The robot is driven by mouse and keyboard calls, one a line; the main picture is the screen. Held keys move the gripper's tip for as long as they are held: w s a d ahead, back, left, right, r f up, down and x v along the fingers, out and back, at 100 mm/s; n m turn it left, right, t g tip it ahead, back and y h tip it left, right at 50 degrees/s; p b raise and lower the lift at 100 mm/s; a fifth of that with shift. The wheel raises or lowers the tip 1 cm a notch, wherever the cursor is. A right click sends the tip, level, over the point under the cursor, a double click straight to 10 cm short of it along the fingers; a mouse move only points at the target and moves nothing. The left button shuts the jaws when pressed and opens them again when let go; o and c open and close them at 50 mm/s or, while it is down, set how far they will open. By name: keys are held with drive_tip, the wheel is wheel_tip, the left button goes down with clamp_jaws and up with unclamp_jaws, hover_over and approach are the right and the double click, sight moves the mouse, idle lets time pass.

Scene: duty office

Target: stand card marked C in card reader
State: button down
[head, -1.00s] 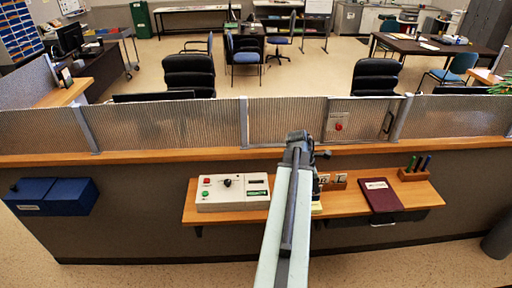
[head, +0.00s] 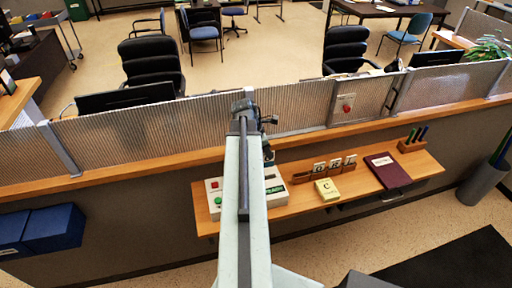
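A wooden rack (head: 303,178) on the shelf holds small white cards (head: 336,163) upright. Their marks are too small to read surely, so I cannot tell which is C. A yellow pad or card (head: 327,190) marked C lies in front of the rack. The beige box (head: 214,186) with red and green buttons, which may be the card reader, is partly hidden behind my arm. My gripper (head: 267,132) is above the shelf's back edge, left of the rack and apart from the cards. Its fingers are too dark and small to show whether they are open.
A wooden shelf (head: 290,209) bears these things, with a maroon book (head: 387,170) and a pen holder (head: 412,144) at right. A ribbed glass screen (head: 300,107) rises behind. Blue boxes (head: 52,229) hang at left. A dark bin (head: 482,186) stands at right.

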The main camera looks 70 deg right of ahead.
drive_tip(key=shift+s+f+b, duration=0.25)
drive_tip(key=shift+f+b, duration=0.2)
drive_tip(key=shift+b, duration=0.05)
wheel_tip(320, 180, down, 8)
drive_tip(key=b, duration=0.8)
drive_tip(key=shift+f, duration=0.25)
drive_tip(key=shift+r, duration=0.1)
drive_tip(key=c, duration=1.5)
unclamp_jaws()
drive_tip(key=shift+c, duration=0.2)
drive_tip(key=shift+r, duration=0.1)
